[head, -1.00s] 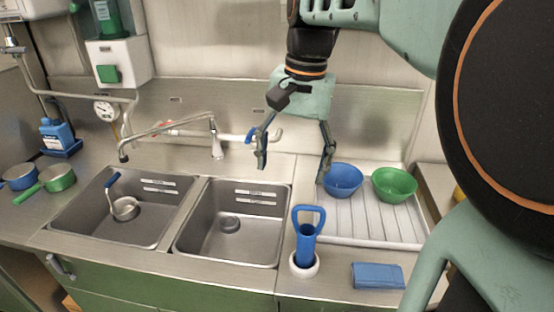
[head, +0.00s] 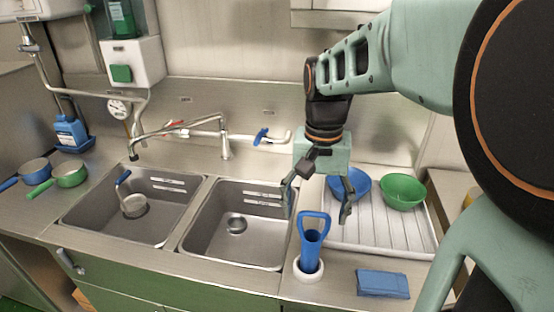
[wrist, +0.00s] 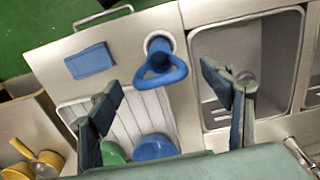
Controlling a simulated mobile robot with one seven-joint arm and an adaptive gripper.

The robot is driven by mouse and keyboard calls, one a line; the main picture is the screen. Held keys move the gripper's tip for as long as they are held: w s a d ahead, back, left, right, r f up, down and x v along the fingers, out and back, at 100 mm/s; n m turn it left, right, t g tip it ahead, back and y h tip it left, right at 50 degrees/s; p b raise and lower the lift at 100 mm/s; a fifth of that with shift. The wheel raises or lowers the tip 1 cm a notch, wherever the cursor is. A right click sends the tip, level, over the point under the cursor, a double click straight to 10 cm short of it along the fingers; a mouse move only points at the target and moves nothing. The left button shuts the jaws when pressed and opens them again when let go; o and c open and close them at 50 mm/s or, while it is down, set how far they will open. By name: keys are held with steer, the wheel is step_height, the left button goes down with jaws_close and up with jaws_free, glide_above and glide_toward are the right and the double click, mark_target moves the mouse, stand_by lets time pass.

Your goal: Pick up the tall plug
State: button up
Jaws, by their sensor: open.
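The tall plug (head: 311,248) is blue with a loop handle on top. It stands upright in a white ring holder (head: 308,273) on the counter, right of the right sink basin. In the wrist view the tall plug (wrist: 161,62) shows from above, its loop handle towards the gripper, between the two fingers but farther out. My gripper (head: 318,205) is open and empty, above and behind the plug's handle in the head view. It also shows in the wrist view (wrist: 168,100), fingers wide apart. I see no contact with the plug.
A blue folded cloth (head: 383,283) lies right of the plug. A blue bowl (head: 352,184) and a green bowl (head: 403,191) sit on the ribbed drainboard (head: 385,240). The right basin (head: 205,240) holds a drain fitting; the left basin has a ladle (head: 132,204). A faucet (head: 226,145) stands behind.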

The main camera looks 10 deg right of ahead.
step_height(320, 180, down, 2)
steer(key=shift+c, duration=0.2)
steer(key=c, duration=1.8)
